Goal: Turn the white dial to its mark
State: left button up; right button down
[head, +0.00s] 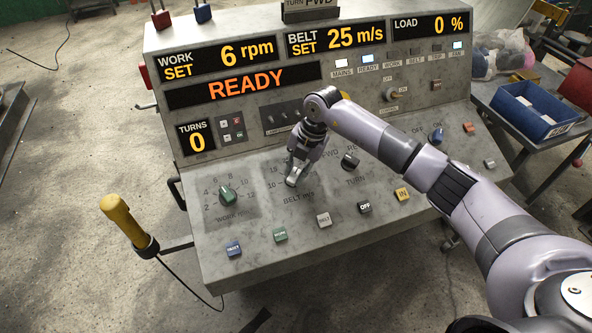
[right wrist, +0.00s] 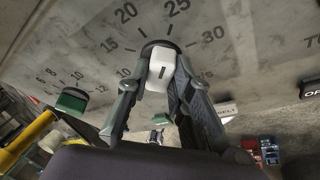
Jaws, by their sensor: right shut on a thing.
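The white dial (right wrist: 159,66) sits on the sloped console panel, inside the ring of belt speed numbers, in the right wrist view. A short dark line marks its white face; exactly which number it points at is hard to tell. My right gripper (head: 292,180) reaches down to the panel with its fingers on both sides of the dial, shut on it. In the head view the gripper hides the dial. The belt display (head: 336,39) reads 25 m/s. My left gripper is not in view.
A green work dial (head: 228,196) stands left of the gripper and a black turn dial (head: 350,161) to its right. Several square buttons, such as the grey one (head: 324,219), line the front edge. A yellow-handled tool (head: 123,220) stands at the left.

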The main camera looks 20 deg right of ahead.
jog(key=c, duration=1.4)
grip_release()
jog(key=v, duration=1.2)
jog(key=shift+a, duration=0.1)
